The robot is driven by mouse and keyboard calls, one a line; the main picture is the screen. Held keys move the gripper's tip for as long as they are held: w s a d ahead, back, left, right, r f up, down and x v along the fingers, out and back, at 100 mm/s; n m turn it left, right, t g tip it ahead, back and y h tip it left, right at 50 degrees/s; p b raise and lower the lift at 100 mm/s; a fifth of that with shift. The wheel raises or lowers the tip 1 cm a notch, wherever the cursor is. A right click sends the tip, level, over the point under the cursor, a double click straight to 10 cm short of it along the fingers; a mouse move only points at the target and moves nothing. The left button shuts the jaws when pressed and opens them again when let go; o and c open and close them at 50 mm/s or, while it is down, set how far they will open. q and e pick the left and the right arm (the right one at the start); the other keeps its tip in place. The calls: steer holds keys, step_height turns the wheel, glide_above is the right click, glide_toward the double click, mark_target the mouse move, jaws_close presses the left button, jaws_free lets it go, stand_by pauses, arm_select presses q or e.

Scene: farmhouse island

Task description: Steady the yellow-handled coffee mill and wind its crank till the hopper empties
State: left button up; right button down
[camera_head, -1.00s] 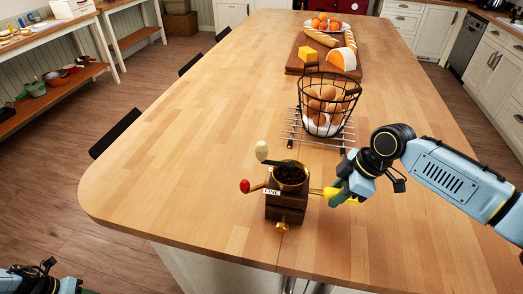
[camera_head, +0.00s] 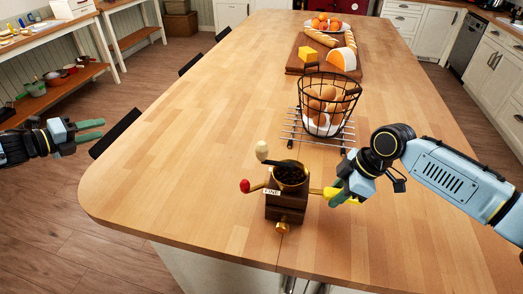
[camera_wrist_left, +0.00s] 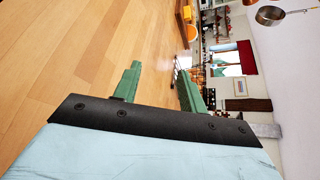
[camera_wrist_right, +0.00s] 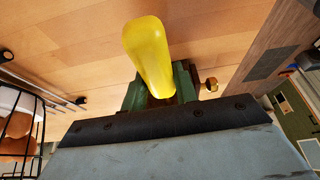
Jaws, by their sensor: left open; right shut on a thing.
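The coffee mill (camera_head: 286,206) stands upright near the front edge of the island, a dark wooden box with a brass hopper (camera_head: 290,177) holding dark beans. Its crank ends in a cream knob (camera_head: 262,151) above the hopper's left side. A red knob (camera_head: 245,186) sticks out at left. The yellow handle (camera_head: 331,192) points right, and my right gripper (camera_head: 343,194) is shut on it. In the right wrist view the yellow handle (camera_wrist_right: 150,55) lies between the green fingers. My left gripper (camera_head: 103,130) is open and empty, off the island's left edge; its fingers show apart in the left wrist view (camera_wrist_left: 160,85).
A wire basket of eggs (camera_head: 325,105) stands on a metal rack (camera_head: 293,127) behind the mill. Farther back lies a board (camera_head: 293,66) with cheese and bread, then a plate of oranges. The island top (camera_head: 170,150) left of the mill is clear. Dark stool backs line its left side.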

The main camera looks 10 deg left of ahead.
arm_select(q)
steer(key=w+d+r+n+t+y, duration=0.1)
steer(key=w+d+r+n+y, duration=0.1)
steer(key=w+d+r, duration=0.3)
steer(key=w+d+r+n+t+y, duration=0.1)
steer(key=w+r+n+y, duration=0.15)
steer(key=w, duration=0.55)
steer(key=w+d+n+g+y, duration=0.1)
steer(key=w+d+n+g, duration=0.15)
steer(key=d, duration=0.25)
steer(key=w+d+n+g, duration=0.1)
steer(key=w+d+n, duration=0.2)
steer(key=d, duration=0.2)
step_height(320, 180, up, 4)
steer(key=f+g, duration=0.1)
steer(key=g, duration=1.1)
glide_above(262, 143)
steer(key=shift+r+n, duration=0.25)
steer(key=shift+n, duration=0.05)
steer(key=shift+f, duration=4.45)
